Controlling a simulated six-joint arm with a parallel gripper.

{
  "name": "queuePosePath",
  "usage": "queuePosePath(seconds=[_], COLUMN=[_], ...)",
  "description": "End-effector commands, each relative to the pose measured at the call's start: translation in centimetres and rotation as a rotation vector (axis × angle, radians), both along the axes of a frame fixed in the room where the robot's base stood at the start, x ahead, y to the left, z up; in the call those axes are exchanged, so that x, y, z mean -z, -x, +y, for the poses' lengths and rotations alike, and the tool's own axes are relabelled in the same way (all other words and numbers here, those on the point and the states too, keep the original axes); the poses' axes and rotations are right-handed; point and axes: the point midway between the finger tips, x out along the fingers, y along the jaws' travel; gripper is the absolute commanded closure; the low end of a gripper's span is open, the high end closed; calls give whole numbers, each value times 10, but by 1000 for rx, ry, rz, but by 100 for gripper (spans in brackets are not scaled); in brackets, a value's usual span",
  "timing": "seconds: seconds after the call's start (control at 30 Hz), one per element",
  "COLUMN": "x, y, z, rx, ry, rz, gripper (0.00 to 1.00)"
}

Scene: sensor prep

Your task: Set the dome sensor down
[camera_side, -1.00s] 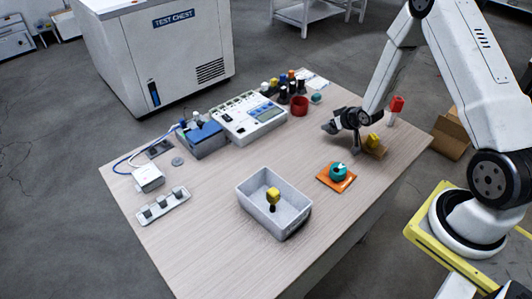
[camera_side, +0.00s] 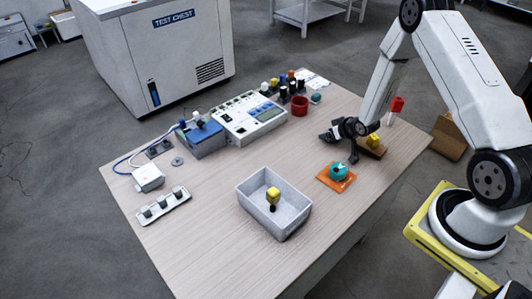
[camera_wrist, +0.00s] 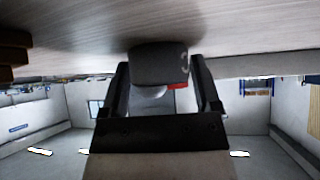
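In the wrist view a dark grey rounded piece (camera_wrist: 158,62), with a paler part below it in the picture, sits between the two fingers of my gripper (camera_wrist: 160,82). I take it to be the dome sensor; the fingers appear to press on both its sides. In the side view my gripper (camera_side: 339,143) is low over the right part of the table, just behind an orange plate (camera_side: 325,182) bearing a round teal piece (camera_side: 338,172). The held piece is hard to make out there. Whether its underside touches the table cannot be told.
A brown block with a yellow cube (camera_side: 373,140) and a red-topped piece (camera_side: 397,104) stand right of my gripper. A grey bin (camera_side: 253,206) holds a yellow piece. A red cup (camera_side: 299,106) and a meter (camera_side: 247,118) lie behind.

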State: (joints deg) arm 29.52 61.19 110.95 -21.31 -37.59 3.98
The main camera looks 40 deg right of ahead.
Motion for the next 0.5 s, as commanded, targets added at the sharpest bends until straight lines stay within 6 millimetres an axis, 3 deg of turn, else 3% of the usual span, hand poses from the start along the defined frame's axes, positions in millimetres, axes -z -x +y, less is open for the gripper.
queuePosePath(seconds=[0.5], x=[-6], y=[1], z=[0], rx=[0], ry=[0], rz=[-1], gripper=[0])
